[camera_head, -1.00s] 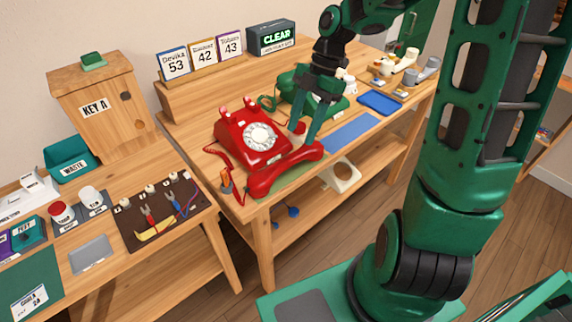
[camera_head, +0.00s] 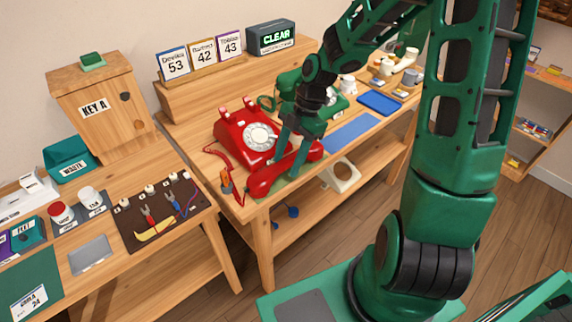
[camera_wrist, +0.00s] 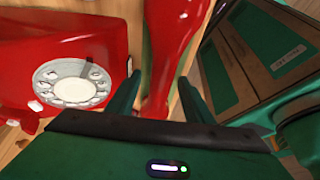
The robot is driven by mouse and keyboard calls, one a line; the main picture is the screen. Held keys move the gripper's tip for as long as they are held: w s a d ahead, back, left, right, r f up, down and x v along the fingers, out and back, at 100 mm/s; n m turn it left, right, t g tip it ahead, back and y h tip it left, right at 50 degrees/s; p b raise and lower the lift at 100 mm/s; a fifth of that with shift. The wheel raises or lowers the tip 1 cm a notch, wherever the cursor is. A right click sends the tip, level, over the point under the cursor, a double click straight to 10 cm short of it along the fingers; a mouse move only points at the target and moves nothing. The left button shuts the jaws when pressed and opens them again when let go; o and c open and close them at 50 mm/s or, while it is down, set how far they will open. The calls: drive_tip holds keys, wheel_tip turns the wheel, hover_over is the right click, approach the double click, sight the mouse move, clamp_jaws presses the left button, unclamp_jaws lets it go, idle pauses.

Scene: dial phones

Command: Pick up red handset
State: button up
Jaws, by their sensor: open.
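The red handset (camera_head: 262,184) lies off its cradle along the front of the red dial phone (camera_head: 232,130). In the wrist view the handset (camera_wrist: 168,40) runs lengthwise between my two fingers. My gripper (camera_head: 283,172) is open and points down over the middle of the handset, hiding part of it. In the wrist view my gripper (camera_wrist: 159,78) has a finger on each side of the handset, with the phone's dial (camera_wrist: 72,84) to the left. I cannot tell whether either finger touches the handset.
A green phone (camera_head: 292,80) stands behind my gripper. A blue mat (camera_head: 350,132) lies to the right. A side table with a tool board (camera_head: 140,232) is at the left.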

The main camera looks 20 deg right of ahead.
drive_tip(key=shift+a+f, duration=0.1)
drive_tip(key=shift+f, duration=0.1)
clamp_jaws()
drive_tip(key=shift+r, duration=0.1)
